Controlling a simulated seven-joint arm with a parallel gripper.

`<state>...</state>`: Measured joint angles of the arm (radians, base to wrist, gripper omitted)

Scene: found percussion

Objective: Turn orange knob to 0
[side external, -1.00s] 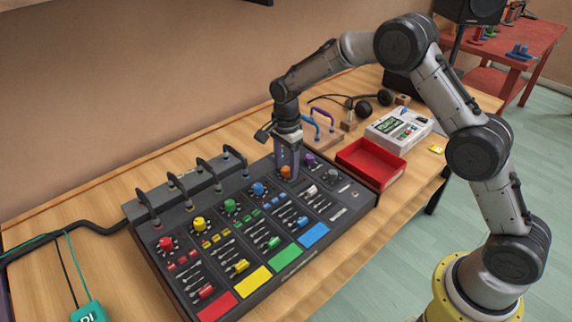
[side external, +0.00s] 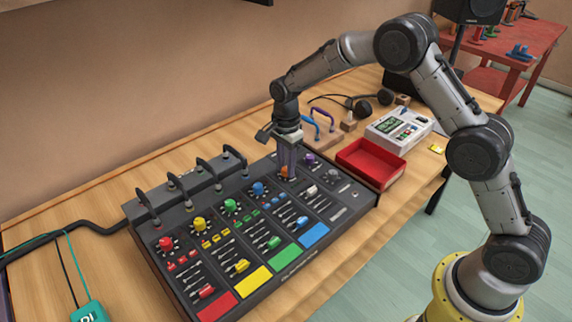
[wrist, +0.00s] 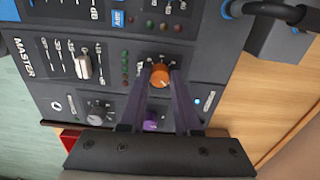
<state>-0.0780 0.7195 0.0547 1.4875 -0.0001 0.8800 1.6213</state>
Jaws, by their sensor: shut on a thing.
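The orange knob (side external: 285,172) sits on the dark mixer console (side external: 225,290), toward its back right. It also shows in the wrist view (wrist: 160,76), between the ends of my two fingers. My gripper (side external: 287,170) points down over the console and is shut on the orange knob (wrist: 160,76). The scale marks around the knob are too small to read, so I cannot tell which number it points to.
A purple knob (wrist: 152,124) is close beside the orange one. A blue knob (side external: 258,189) is to its left. Black cable loops (side external: 233,160) stand along the console's back. A red tray (side external: 370,163) is on the table at right.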

